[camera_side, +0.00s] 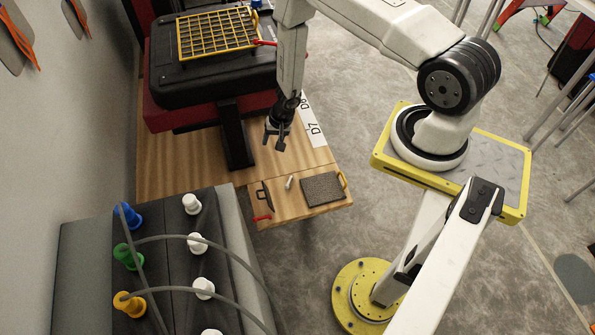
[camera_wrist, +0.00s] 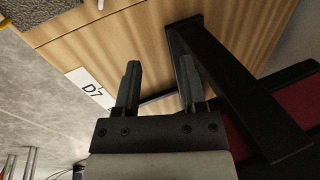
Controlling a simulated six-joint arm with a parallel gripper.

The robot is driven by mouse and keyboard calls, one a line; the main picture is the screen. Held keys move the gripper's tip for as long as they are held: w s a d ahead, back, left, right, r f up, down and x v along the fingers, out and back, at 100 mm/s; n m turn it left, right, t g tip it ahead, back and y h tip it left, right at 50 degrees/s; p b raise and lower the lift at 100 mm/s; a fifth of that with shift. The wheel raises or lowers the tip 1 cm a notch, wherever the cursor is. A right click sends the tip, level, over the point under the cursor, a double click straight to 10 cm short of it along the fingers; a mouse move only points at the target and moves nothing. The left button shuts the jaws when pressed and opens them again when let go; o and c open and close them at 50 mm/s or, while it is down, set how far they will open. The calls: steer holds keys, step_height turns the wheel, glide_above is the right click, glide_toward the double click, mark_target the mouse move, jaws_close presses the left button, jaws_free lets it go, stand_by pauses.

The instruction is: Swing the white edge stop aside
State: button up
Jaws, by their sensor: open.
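A small white peg-like piece, which looks like the white edge stop (camera_side: 289,182), is on the wooden table (camera_side: 180,160) near its front end, left of a dark textured pad. A small white piece also shows at the top edge of the wrist view (camera_wrist: 100,4), partly cut off. My gripper (camera_side: 275,141) points down above the wooden table, behind the white piece and apart from it. In the wrist view, my gripper (camera_wrist: 160,72) has its two fingers apart with nothing between them.
The dark pad (camera_side: 322,189) has a yellow handle. A black tool (camera_side: 264,196) and a red piece (camera_side: 262,217) lie left of the white piece. A black post (camera_side: 236,140) stands left of my gripper. A dark box with colored knobs (camera_side: 160,240) is in front.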

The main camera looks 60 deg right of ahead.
mark_target(291, 178)
steer(key=s+d+f+m+h, duration=0.1)
steer(key=s+f+m, duration=0.5)
steer(key=f, duration=0.6)
steer(key=shift+d+f+g+h, duration=0.15)
steer(key=shift+d+g+h, duration=0.15)
steer(key=shift+d, duration=0.55)
steer(key=shift+w+a+f, duration=0.1)
steer(key=shift+w+f, duration=0.1)
steer(key=shift+f, duration=1.05)
steer(key=shift+w+f, duration=0.25)
steer(key=shift+f, duration=1)
steer(key=shift+w+a+f, duration=0.1)
steer(key=shift+w+f, duration=0.1)
steer(key=shift+f, duration=1.05)
jaws_close()
